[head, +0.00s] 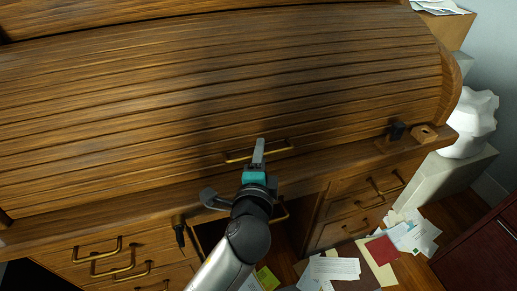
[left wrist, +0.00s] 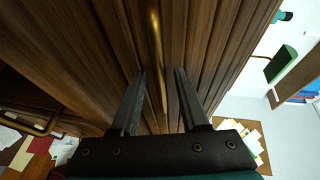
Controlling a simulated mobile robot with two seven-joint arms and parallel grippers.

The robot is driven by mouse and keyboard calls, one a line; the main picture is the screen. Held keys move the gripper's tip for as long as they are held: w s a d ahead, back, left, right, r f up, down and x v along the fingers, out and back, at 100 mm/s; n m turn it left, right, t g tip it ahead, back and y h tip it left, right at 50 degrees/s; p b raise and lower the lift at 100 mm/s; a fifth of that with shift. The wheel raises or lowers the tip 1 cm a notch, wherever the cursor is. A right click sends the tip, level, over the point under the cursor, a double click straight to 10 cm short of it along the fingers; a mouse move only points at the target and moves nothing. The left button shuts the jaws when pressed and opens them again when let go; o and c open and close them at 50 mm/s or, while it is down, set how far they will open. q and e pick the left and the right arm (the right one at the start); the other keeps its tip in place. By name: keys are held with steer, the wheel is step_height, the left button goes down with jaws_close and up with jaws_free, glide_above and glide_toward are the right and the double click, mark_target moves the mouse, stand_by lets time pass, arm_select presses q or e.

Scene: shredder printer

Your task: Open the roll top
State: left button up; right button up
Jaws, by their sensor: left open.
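The roll top (head: 120,100) is a curved cover of brown wooden slats, and it is down over the desk. Its thin brass handle (head: 281,150) sits low on the slats, near the desk's front ledge. My left gripper (head: 259,150) is at this handle, its fingers hiding part of it. In the left wrist view the fingers of my left gripper (left wrist: 158,75) are apart, and the brass handle (left wrist: 155,40) runs lengthwise in the gap between them. I cannot tell whether a finger touches it. My right gripper is not in view.
Drawers with brass pulls (head: 104,255) lie below the ledge (head: 85,222). A small dark block (head: 397,130) stands on the ledge's right end. Papers (head: 334,268) litter the floor. A white sculpture (head: 470,122) on a pedestal stands to the right, and a dark red cabinet (head: 485,255) is lower right.

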arm_select(q)
steer(key=shift+w, duration=0.2)
jaws_close()
stand_by(0.4)
stand_by(1.1)
